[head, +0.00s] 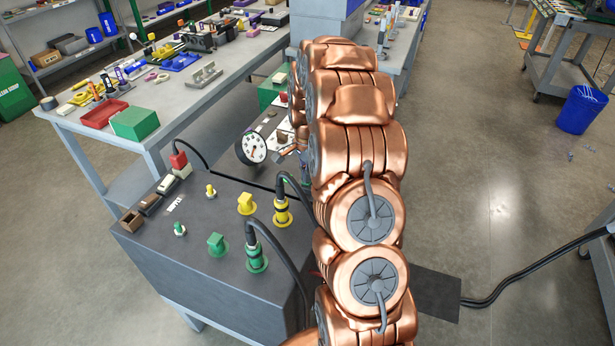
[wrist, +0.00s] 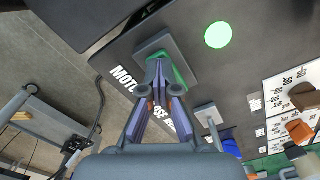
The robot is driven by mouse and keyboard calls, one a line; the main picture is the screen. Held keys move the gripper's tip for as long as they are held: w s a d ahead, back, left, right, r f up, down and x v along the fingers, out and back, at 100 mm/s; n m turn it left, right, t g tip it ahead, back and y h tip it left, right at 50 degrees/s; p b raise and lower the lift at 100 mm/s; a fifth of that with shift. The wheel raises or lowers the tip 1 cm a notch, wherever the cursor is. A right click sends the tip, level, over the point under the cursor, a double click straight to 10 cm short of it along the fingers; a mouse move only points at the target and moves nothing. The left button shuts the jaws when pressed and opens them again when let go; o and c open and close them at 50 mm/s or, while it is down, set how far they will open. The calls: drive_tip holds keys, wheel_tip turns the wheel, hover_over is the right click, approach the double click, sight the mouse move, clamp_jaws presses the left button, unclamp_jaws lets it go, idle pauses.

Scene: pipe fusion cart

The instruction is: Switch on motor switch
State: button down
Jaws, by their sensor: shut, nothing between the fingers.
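In the wrist view, my gripper (wrist: 158,65) is shut and empty, with its fingertips in front of a green switch (wrist: 181,76) on a square grey plate. A white label starting "MOTO" lies beside this plate; the fingers cover part of the lettering. The fingers hide much of the switch, so I cannot tell its position or whether they touch it. A round green light (wrist: 218,35) next to it looks lit. In the head view, my copper arm hides most of this panel area, and the gripper is largely hidden behind the arm.
A smaller switch on a grey plate (wrist: 206,113) and a blue part (wrist: 231,146) lie nearby. In the head view, a dark box (head: 215,270) with plugs and cables and a round gauge (head: 251,148) stand left of my arm. A cluttered workbench (head: 200,90) is behind.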

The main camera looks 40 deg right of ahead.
drive_tip(key=shift+r, duration=3.45)
